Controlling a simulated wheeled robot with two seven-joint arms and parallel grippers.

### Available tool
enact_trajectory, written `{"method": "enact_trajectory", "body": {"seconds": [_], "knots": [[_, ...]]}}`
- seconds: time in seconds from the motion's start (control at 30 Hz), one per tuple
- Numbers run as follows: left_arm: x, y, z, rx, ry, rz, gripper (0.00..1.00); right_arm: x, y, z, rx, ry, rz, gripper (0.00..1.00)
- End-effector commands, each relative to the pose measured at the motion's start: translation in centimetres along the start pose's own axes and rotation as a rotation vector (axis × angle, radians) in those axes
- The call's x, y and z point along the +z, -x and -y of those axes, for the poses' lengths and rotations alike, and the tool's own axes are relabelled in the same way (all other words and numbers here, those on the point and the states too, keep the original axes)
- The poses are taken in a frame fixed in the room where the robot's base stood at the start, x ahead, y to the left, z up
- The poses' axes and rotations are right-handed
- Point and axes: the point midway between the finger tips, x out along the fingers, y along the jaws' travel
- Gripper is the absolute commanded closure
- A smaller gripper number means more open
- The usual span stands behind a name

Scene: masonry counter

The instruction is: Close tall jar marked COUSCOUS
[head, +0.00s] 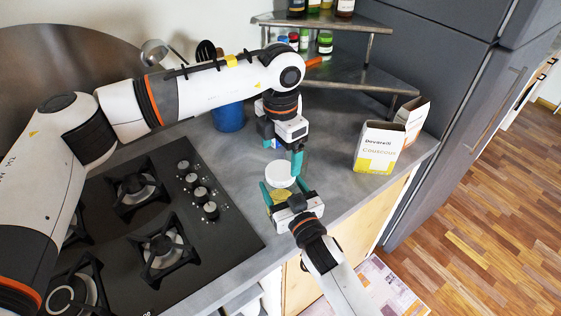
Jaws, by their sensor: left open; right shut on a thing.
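A round white lid (279,172) shows between my two grippers, at the top of a jar (282,194) with yellowish contents. I cannot tell whether the lid is fully seated. My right gripper (285,190) is shut on the jar from the near side, with its teal fingers on either side. It hides most of the jar, and no COUSCOUS marking on it is readable. My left gripper (287,157) is open and points down just above and behind the lid. One teal finger shows clearly beside the lid's right edge; the other is mostly hidden.
A white and yellow box (379,148) printed "Couscous" stands at the right of the counter, with its top flap open. A black gas hob (205,240) lies at left. A blue container (228,117) and a corner shelf (345,74) with jars and bottles stand behind.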

Motion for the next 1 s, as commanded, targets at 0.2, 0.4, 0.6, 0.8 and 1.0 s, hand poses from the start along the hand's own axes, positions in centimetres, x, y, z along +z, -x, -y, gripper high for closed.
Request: {"method": "enact_trajectory", "body": {"seconds": [0.2, 0.4, 0.6, 0.8, 1.0], "knots": [[0.0, 4.6, 0.0, -0.002, -0.001, -0.002, 0.12, -0.1, 0.0, 0.0, 0.0, -0.001, -0.002, 0.93], [0.0, 6.8, 0.0, 0.0, 0.0, 0.0, 0.12, -0.1, 0.0, 0.0, 0.0, -0.001, -0.002, 0.93], [0.0, 7.2, 0.0, 0.0, 0.0, 0.001, 0.12, -0.1, 0.0, 0.0, 0.0, -0.001, -0.002, 0.93], [0.0, 7.2, 0.0, 0.0, 0.0, 0.001, 0.12, -0.1, 0.0, 0.0, 0.0, -0.001, -0.002, 0.21], [0.0, 7.2, 0.0, 0.0, 0.0, 0.001, 0.12, -0.1, 0.0, 0.0, 0.0, -0.001, -0.001, 0.04]]}}
